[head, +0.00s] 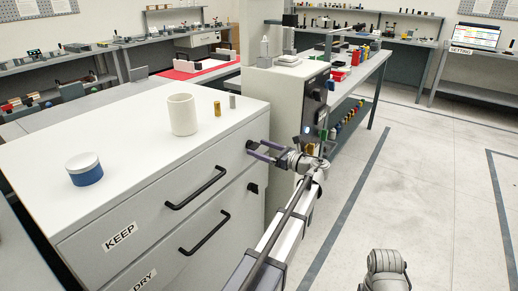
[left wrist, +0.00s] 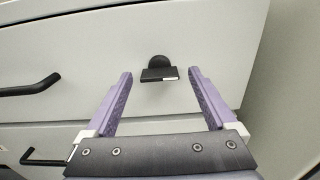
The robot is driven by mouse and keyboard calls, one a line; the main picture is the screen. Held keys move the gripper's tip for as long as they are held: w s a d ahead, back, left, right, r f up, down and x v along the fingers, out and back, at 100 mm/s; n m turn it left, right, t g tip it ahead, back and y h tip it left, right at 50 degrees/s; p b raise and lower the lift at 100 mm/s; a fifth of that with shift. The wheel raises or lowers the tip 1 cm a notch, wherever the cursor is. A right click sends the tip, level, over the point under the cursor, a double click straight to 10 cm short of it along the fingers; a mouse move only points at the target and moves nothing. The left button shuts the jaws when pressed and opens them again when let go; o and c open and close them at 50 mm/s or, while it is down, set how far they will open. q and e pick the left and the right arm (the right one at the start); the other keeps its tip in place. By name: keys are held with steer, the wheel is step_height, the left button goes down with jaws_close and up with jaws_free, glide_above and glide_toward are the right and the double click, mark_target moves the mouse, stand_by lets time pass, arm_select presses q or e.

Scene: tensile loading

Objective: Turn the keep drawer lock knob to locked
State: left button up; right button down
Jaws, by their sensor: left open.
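The keep drawer (head: 150,214) is the upper drawer of a white cabinet, marked KEEP, and looks closed. Its black lock knob (left wrist: 159,70) shows in the left wrist view, with a flat bar lying about level in that picture and a pale mark at its right end. My left gripper (head: 259,150) is open at the right end of this drawer front. In the left wrist view its purple fingers stand on either side of the knob, with gaps on both sides; I cannot tell how deep they reach around it. In the head view the gripper largely hides the knob.
A lower drawer marked DRY has a black handle (head: 205,233) and its own dark knob (head: 253,188). The keep drawer's handle (head: 197,188) juts out left of my gripper. A white cup (head: 182,115) and a blue-and-white jar (head: 84,170) stand on top. Floor at right is open.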

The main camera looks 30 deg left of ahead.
arm_select(q)
steer(key=shift+a, duration=0.55)
steer(key=c, duration=1.4)
